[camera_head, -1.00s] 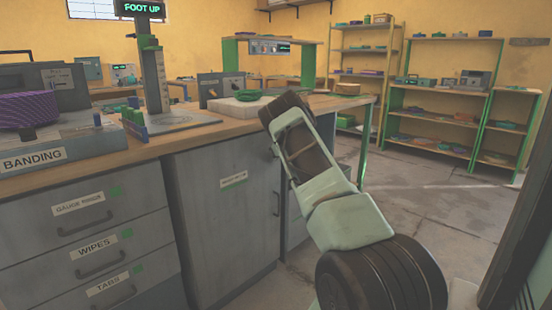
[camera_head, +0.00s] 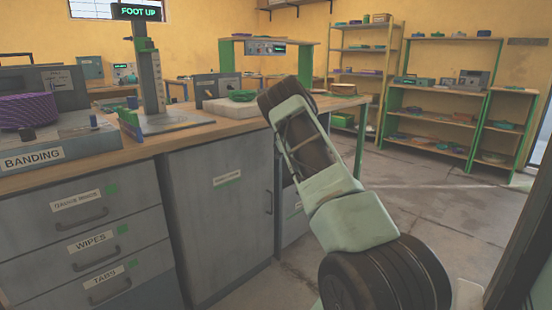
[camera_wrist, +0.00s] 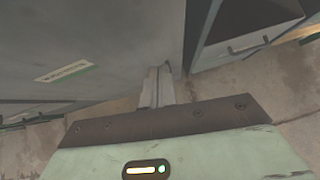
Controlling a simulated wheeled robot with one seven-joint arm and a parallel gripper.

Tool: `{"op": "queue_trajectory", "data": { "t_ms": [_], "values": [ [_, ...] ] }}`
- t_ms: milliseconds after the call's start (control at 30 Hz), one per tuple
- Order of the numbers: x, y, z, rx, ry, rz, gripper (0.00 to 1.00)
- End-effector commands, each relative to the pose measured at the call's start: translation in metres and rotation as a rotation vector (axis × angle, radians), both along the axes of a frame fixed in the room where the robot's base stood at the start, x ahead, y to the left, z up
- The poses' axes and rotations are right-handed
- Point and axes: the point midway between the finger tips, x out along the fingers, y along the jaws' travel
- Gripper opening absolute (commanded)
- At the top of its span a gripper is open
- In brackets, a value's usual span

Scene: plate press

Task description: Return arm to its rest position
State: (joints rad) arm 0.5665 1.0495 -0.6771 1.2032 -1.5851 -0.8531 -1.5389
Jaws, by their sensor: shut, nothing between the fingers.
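My arm reaches from the lower right of the head view up toward the bench (camera_head: 215,135), its links pale green and dark. The arm's far end is hidden in the head view, so the fingers do not show there. In the wrist view my gripper (camera_wrist: 157,88) has its two grey fingers together, with nothing between them. The fingers are in front of a grey cabinet door (camera_wrist: 90,45) with a small label, and the concrete floor (camera_wrist: 290,95) shows beyond.
The press (camera_head: 150,75) with a "FOOT UP" display stands on the bench, beside the "BANDING" unit (camera_head: 50,150). Drawers (camera_head: 85,225) and a cabinet (camera_head: 220,200) are below. Shelves (camera_head: 435,110) stand at the back right. Open floor (camera_head: 440,210) lies right of the arm.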

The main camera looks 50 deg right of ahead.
Motion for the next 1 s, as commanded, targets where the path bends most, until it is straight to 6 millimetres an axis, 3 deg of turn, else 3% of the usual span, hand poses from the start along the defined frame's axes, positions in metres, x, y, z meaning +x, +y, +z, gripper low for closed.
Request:
{"op": "queue_trajectory", "data": {
  "t_ms": [200, 400, 767, 867, 967, 1000],
  "values": [
    [-0.024, 0.004, 0.027, 0.0, -0.001, 0.0, 0.0],
    [-0.038, 0.006, 0.038, 0.0, 0.001, 0.001, 0.0],
    [-0.035, 0.011, 0.045, 0.017, -0.024, -0.025, 0.0],
    [-0.018, 0.03, 0.062, 0.106, -0.13, -0.155, 0.0],
    [0.005, 0.07, 0.087, 0.31, -0.302, -0.399, 0.0],
    [0.012, 0.092, 0.095, 0.422, -0.37, -0.52, 0.0]
  ]
}}
